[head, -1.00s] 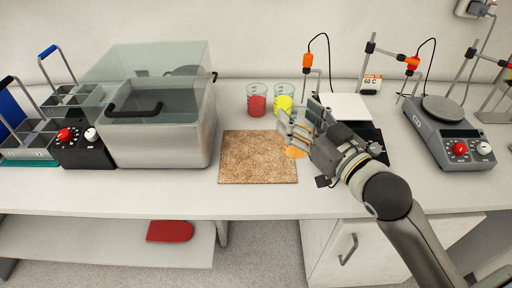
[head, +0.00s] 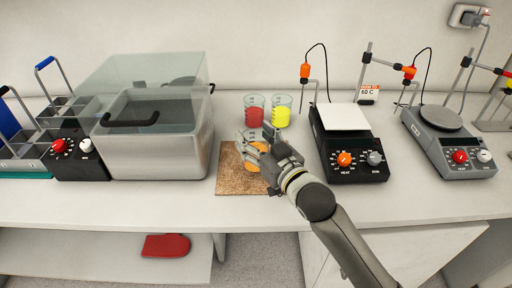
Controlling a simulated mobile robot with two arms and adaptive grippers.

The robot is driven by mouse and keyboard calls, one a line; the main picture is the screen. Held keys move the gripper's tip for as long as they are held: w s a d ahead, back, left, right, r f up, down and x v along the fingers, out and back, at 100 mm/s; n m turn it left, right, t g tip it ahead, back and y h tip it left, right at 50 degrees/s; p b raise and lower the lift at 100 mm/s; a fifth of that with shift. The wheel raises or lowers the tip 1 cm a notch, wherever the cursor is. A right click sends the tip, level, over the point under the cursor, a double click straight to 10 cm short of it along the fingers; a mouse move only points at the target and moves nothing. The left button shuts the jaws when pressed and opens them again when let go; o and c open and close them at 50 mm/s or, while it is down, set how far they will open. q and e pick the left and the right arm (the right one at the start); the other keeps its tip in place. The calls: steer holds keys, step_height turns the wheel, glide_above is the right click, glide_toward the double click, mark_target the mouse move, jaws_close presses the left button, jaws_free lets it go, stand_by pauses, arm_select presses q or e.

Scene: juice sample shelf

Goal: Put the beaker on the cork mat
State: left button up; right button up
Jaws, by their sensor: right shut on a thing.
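The cork mat (head: 230,181) lies flat on the bench in the middle of the head view. My right gripper (head: 254,152) is shut on a beaker with orange liquid (head: 255,168), which is partly hidden behind the fingers. Gripper and beaker are over the right part of the mat; I cannot tell whether the beaker's bottom touches it. A beaker with red liquid (head: 254,115) and a beaker with yellow liquid (head: 281,116) stand upright behind the mat. My left gripper is not in view.
A water bath (head: 155,145) stands left of the mat. A black hotplate with a white top (head: 350,155) is to the right, with a grey hotplate (head: 450,140) farther right. The bench in front of the mat is clear. A red item (head: 166,246) lies on the lower shelf.

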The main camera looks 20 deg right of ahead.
mark_target(249, 141)
step_height(249, 141, down, 3)
steer(key=shift+r, duration=0.1)
steer(key=shift+f, duration=0.2)
steer(key=o, duration=1.2)
steer(key=shift+r, duration=0.1)
steer(key=b+v, duration=0.1)
steer(key=v, duration=1.1)
